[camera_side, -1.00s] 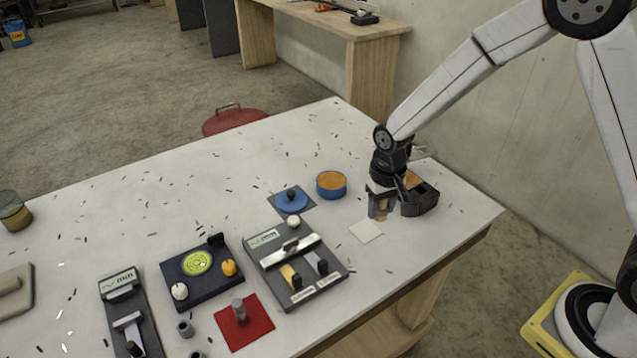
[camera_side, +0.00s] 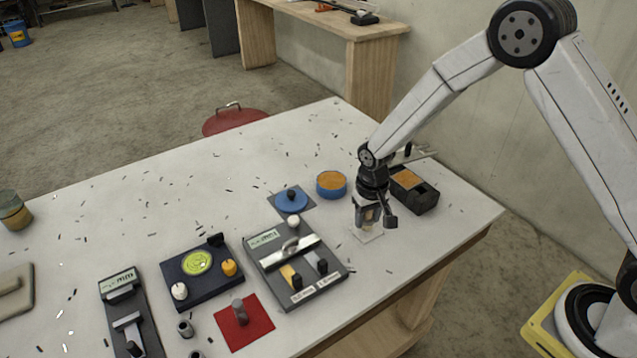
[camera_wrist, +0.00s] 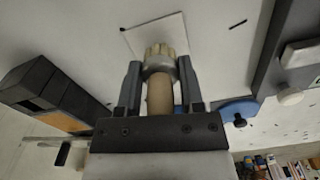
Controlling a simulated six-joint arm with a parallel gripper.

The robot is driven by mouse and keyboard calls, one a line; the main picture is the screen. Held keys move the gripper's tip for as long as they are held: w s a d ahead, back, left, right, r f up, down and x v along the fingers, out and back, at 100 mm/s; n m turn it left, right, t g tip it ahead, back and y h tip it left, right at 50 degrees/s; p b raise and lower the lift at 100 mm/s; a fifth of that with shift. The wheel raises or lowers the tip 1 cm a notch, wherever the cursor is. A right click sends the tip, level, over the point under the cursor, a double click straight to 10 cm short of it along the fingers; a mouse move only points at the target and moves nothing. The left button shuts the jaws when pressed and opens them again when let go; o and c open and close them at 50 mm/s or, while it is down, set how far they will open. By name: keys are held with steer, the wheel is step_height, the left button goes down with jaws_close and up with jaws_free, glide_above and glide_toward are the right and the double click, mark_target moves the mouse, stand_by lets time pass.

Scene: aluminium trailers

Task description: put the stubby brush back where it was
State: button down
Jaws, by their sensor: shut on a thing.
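My gripper (camera_side: 368,217) is shut on the stubby brush (camera_wrist: 159,90), which has a tan handle, a grey metal collar and pale bristles. In the wrist view, the gripper (camera_wrist: 160,82) has one finger on each side of the handle. The bristles point away from the palm, over a white square pad (camera_wrist: 172,30). In the side view, the brush is mostly hidden by the fingers, just above or on the pad (camera_side: 368,236); I cannot tell whether the bristles touch it.
A black box with an orange top (camera_side: 425,197) stands right of my gripper. A blue round tin (camera_side: 331,185) and a blue disc with a knob (camera_side: 291,200) lie to the left. A grey panel with sliders (camera_side: 330,280) is nearby at front left. Dark slivers litter the table.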

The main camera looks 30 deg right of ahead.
steer(key=shift+f, duration=0.55)
steer(key=shift+f, duration=0.15)
steer(key=shift+c, duration=1.2)
jaws_free()
steer(key=shift+r, duration=0.2)
steer(key=shift+r, duration=6)
